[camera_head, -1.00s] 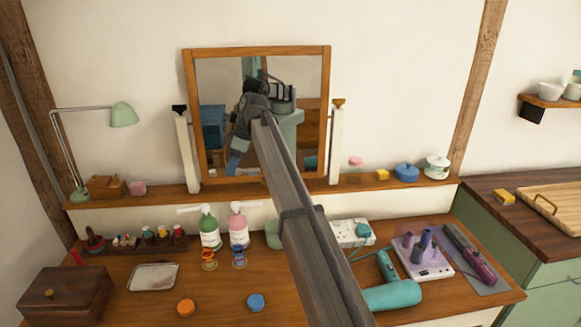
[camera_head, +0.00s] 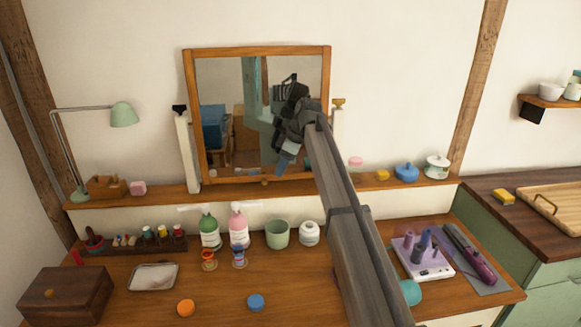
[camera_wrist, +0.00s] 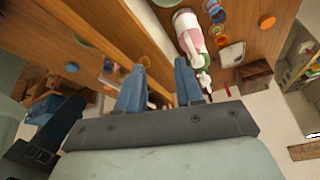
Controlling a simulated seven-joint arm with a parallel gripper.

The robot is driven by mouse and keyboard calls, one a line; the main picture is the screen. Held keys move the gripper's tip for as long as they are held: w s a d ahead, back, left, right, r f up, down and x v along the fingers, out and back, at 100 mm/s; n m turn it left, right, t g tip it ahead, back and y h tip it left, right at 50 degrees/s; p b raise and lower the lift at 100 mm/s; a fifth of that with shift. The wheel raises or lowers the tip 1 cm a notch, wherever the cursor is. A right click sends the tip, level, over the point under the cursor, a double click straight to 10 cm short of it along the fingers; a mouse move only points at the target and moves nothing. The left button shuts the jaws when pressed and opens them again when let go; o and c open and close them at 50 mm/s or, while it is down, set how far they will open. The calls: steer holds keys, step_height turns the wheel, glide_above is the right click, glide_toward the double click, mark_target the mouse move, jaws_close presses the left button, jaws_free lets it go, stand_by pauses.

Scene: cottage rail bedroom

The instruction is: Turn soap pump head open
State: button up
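A green soap bottle (camera_head: 209,232) and a pink soap bottle (camera_head: 239,230) stand side by side at the back of the wooden dresser. White spouts show faintly by their tops, against the pale wall. The pink bottle also shows in the wrist view (camera_wrist: 189,32), with its white pump head (camera_wrist: 203,82) just right of the fingers. My gripper (camera_head: 283,164) hangs in front of the mirror, above and to the right of the bottles. In the wrist view its two blue fingers (camera_wrist: 159,68) are apart, with nothing held between them.
The framed mirror (camera_head: 188,120) and narrow shelf (camera_head: 160,194) stand behind. A green cup (camera_head: 277,234) and white jar (camera_head: 309,233) stand right of the bottles. Two small hourglass-like items stand in front of them. Blue (camera_head: 256,302) and orange (camera_head: 185,308) discs lie forward, with bare wood around them.

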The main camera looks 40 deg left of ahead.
steer(key=shift+w+d+f, duration=0.2)
steer(key=shift+w+d, duration=0.7)
steer(key=shift+d, duration=0.05)
